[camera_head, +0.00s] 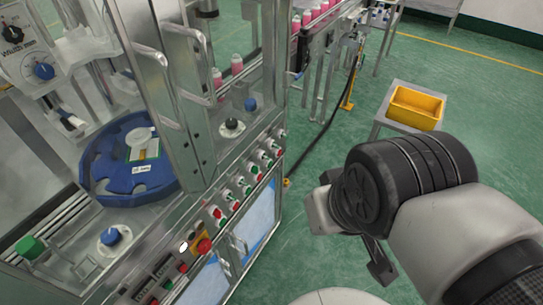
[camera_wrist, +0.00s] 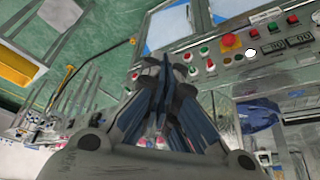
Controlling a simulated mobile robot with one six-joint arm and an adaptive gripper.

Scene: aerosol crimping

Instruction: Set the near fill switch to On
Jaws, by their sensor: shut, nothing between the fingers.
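The machine's front control panel (camera_head: 232,196) carries a row of small red and green buttons and switches, with a red emergency-stop button (camera_head: 204,246) near its nearer end. The labels are too small to read, so I cannot tell which control is the near fill switch or how it is set. My gripper (camera_wrist: 162,75) is shut and empty. In the head view my gripper is to the right of the panel, apart from it. In the wrist view the panel (camera_wrist: 215,62) lies beyond the fingers, which hide part of its left end.
A blue round fixture (camera_head: 105,190) sits inside the machine behind metal-framed doors with bar handles (camera_head: 155,85). A yellow tray (camera_head: 416,103) stands on a small table at the right. Pink cans (camera_head: 237,64) line a conveyor at the back. Green floor is free around my arm.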

